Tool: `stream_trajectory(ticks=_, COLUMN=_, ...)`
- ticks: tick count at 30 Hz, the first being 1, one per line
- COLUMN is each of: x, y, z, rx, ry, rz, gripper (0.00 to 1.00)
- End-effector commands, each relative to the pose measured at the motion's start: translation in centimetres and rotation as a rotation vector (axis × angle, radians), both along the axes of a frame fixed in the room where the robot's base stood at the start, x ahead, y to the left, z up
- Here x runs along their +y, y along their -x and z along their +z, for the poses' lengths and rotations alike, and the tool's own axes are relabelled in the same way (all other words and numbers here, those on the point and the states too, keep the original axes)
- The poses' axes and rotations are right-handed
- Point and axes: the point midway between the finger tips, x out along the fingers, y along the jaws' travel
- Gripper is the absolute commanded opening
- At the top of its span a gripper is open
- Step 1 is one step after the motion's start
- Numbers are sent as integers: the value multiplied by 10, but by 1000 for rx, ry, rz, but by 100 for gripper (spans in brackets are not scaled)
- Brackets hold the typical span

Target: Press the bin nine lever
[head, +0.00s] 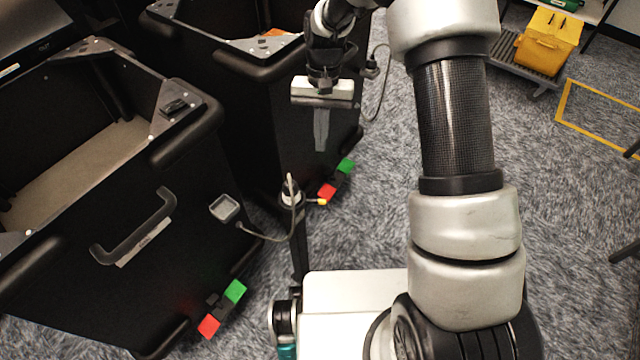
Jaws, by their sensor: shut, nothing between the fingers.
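A red and green lever (223,308) sits low at the foot of the near black bin (122,295). A second red and green lever (336,178) sits low by the far black bin (250,120). I can read no bin number, so I cannot tell which is bin nine. My gripper (320,145) points down with its fingers shut and empty. In the picture it is just above and left of the far lever, in front of the far bin's side. The gap in depth between them is unclear.
The near bin has a handle (135,235) and a small grey box (224,208) with a cable. A yellow container (548,42) stands on a low grey rack at the upper right. Yellow floor tape (590,125) marks the carpet. The carpet right of my arm is mostly clear.

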Motion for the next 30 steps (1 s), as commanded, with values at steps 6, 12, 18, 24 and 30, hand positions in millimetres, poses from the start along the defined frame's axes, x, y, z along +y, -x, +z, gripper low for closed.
stream_trajectory(ticks=6, x=0, y=2, z=-6, rx=1, ry=0, rz=0, gripper=0)
stream_trajectory(ticks=12, x=1, y=9, z=-36, rx=4, ry=0, rz=0, gripper=0)
stream_trajectory(ticks=18, x=2, y=19, z=-79, rx=3, ry=0, rz=1, gripper=0)
stream_trajectory(ticks=24, x=5, y=37, z=-102, rx=0, ry=-1, rz=3, gripper=0)
stream_trajectory(ticks=30, x=8, y=58, z=-105, rx=1, ry=1, rz=1, gripper=0)
